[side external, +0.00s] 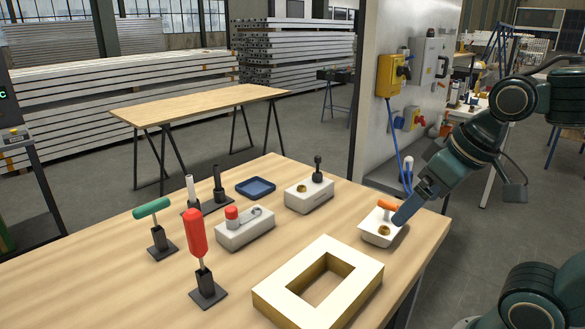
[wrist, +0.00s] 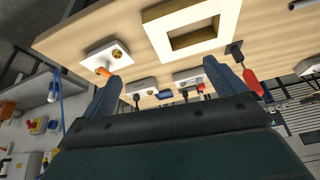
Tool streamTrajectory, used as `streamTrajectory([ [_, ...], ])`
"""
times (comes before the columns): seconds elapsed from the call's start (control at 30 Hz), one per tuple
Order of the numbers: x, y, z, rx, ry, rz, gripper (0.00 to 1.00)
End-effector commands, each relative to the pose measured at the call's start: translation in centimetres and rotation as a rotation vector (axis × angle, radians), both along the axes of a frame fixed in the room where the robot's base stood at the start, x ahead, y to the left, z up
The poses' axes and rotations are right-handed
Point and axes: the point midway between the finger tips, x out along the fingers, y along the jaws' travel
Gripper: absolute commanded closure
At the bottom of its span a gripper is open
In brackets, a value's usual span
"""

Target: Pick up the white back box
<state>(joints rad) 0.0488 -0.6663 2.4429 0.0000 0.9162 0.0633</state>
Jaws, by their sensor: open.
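A small white box (side external: 376,238) with a brass fitting sits near the right edge of the wooden table. An orange part shows at its far side. I take it to be the white back box; it also shows in the wrist view (wrist: 92,50), at upper left. My gripper (side external: 402,216) is tilted down beside its right side and hides part of that side. I cannot tell whether it touches the box. In the wrist view, my gripper's two fingers (wrist: 162,70) are spread apart with nothing held. The box lies beyond the left finger.
A thick square frame (side external: 271,292) lies left of the box, nearer the camera. Two more white boxes (side external: 309,205) (side external: 232,237), a blue tray (side external: 256,187), and red (side external: 196,233) and green (side external: 151,207) handled tools on stands occupy the table. Bare wood surrounds the box.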

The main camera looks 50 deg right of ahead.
Motion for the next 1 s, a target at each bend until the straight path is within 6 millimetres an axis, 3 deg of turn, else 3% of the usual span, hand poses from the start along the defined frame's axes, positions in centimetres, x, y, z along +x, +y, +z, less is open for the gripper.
streamTrajectory([
  [0.47,7.0,-6.0,0.2,0.121,0.169,-0.457,0.04],
  [1.0,13.0,-16.5,-3.9,0.249,0.339,-0.999,0.04],
])
